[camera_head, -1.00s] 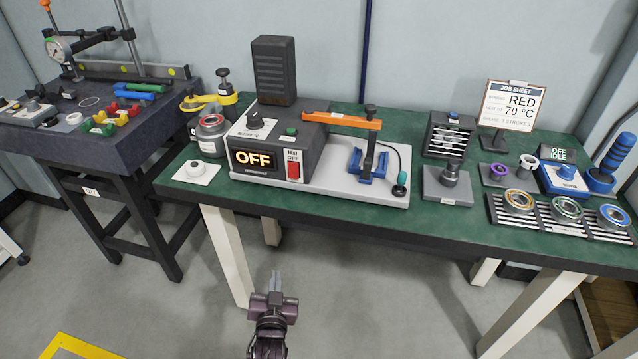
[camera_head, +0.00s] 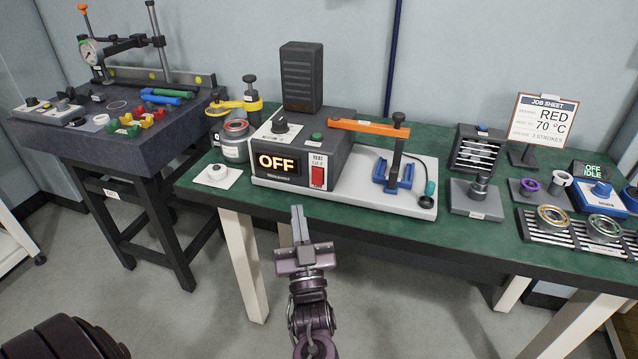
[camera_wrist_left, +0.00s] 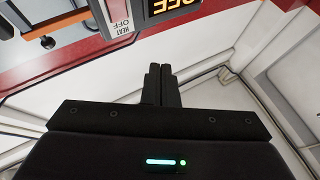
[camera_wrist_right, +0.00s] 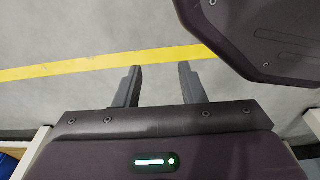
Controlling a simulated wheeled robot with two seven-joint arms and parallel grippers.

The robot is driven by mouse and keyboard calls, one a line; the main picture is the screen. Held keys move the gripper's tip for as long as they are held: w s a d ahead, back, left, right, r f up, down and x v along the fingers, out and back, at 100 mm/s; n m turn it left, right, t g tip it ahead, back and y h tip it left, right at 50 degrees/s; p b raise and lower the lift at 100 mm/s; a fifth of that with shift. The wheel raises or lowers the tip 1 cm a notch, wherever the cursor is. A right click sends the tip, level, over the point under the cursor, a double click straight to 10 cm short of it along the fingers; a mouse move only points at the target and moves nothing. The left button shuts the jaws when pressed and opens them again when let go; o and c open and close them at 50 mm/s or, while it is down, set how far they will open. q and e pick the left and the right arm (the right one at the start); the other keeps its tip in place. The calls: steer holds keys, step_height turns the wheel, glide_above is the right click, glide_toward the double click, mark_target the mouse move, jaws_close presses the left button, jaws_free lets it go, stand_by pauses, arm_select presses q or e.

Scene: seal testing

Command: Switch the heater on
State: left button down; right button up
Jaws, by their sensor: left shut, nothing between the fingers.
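The heater unit (camera_head: 335,160) is a dark grey box on the green bench, its orange display (camera_head: 279,162) reading OFF. The red heater switch (camera_head: 318,177) sits on its front face, right of the display, below a small label. In the left wrist view the HEAT OFF label (camera_wrist_left: 122,25) and part of the display (camera_wrist_left: 175,7) show upside down at the top edge. My left gripper (camera_head: 297,210) is shut and empty, in front of the bench edge, below and apart from the switch. My right gripper (camera_wrist_right: 160,75) is open and empty over the floor.
An orange lever (camera_head: 368,127) and blue clamp (camera_head: 393,180) stand right of the heater on a pale base plate. A white button pad (camera_head: 217,175) and a grey pot (camera_head: 235,145) are to its left. The job sheet (camera_head: 541,122) reads RED, 70 °C.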

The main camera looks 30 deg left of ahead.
mark_target(317, 176)
arm_select(q)
steer(key=shift+w, duration=0.1)
